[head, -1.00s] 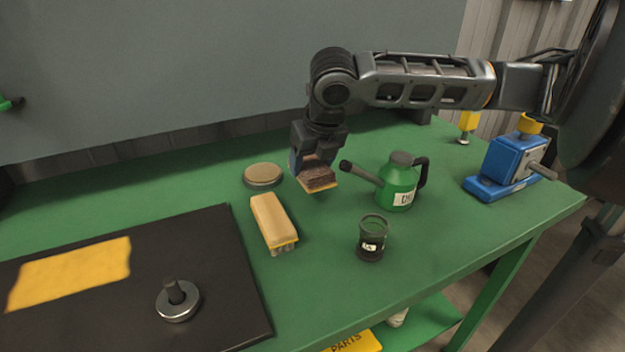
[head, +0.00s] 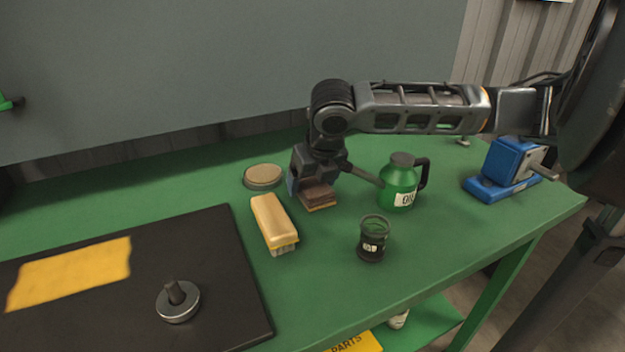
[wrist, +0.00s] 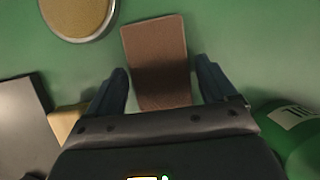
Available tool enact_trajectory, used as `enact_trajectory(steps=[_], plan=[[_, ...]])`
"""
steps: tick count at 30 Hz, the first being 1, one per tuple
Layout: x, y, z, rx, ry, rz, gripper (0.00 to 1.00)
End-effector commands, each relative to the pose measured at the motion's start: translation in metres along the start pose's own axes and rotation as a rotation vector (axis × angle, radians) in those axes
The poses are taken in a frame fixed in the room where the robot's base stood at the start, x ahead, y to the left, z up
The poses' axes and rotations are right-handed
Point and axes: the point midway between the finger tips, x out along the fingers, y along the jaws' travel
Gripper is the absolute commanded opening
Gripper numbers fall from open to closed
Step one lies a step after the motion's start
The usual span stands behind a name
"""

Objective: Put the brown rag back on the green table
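The brown rag (head: 318,196) looks like a folded brown block with a paler lower edge. It rests on the green table (head: 330,285), between the round tin and the oil can. In the wrist view the rag (wrist: 155,55) lies between the two fingers. My gripper (head: 314,184) points down over the rag. In the wrist view the fingers of my gripper (wrist: 161,75) are apart, with a strip of green showing on each side of the rag. The rag's near end is partly hidden by the gripper body.
A round tin (head: 262,176) and a tan brush (head: 273,223) stand left of the rag. A green oil can (head: 399,185) and a dark cup (head: 372,245) stand right. A black mat (head: 225,300) carries a yellow cloth (head: 75,270) and metal part (head: 178,302). The front middle is clear.

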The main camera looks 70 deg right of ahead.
Motion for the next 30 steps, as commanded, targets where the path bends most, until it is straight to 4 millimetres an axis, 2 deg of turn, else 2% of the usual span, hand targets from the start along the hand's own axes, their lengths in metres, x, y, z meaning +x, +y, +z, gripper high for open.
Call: enact_trajectory(steps=[9, 14, 24, 30], plan=[[-0.001, 0.000, 0.000, 0.000, 0.000, 0.000, 0.93], [-0.012, 0.000, 0.002, -0.001, -0.001, 0.001, 0.93], [-0.079, 0.000, 0.002, -0.002, -0.003, 0.000, 0.93], [-0.110, 0.000, 0.002, -0.001, -0.001, 0.001, 0.93]])
